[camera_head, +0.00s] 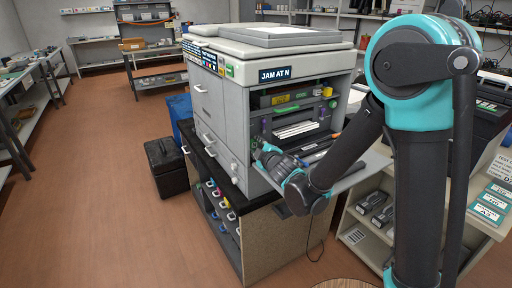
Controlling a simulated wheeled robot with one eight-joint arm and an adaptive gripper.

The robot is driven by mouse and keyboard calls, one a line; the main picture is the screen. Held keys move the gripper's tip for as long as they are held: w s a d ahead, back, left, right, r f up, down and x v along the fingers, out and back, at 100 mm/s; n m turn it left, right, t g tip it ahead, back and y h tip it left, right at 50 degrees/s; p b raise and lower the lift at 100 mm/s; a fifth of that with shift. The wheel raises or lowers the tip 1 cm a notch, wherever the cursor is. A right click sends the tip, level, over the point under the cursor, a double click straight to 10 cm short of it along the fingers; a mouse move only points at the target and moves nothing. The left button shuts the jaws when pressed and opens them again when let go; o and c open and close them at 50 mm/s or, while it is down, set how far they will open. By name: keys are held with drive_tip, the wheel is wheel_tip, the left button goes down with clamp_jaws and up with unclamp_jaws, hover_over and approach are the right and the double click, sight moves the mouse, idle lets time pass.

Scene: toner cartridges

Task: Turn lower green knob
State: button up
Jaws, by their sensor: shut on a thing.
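A grey printer (234,125) stands on a cabinet, its front open and its inner parts showing. A label on its top edge reads "JAM AT N". My gripper (262,148) reaches in from the right to the lower left side of the opening. Its fingers are shut at the place of the lower green knob. The knob is mostly hidden by the fingers, so its turn angle cannot be told. Small green parts (332,104) and purple parts show higher inside the opening.
An open grey flap (362,170) sticks out at the printer's front right, beneath my forearm. The cabinet (262,240) below holds coloured cartridges. A black box (167,167) stands on the floor to the left. Shelves with cartridges (378,210) stand right.

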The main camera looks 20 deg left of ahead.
drive_tip(key=shift+m, duration=0.6)
drive_tip(key=o, duration=0.9)
drive_tip(key=shift+d, duration=0.1)
drive_tip(key=v, duration=1.2)
drive_tip(key=shift+w+r, duration=0.1)
drive_tip(key=shift+r, duration=0.1)
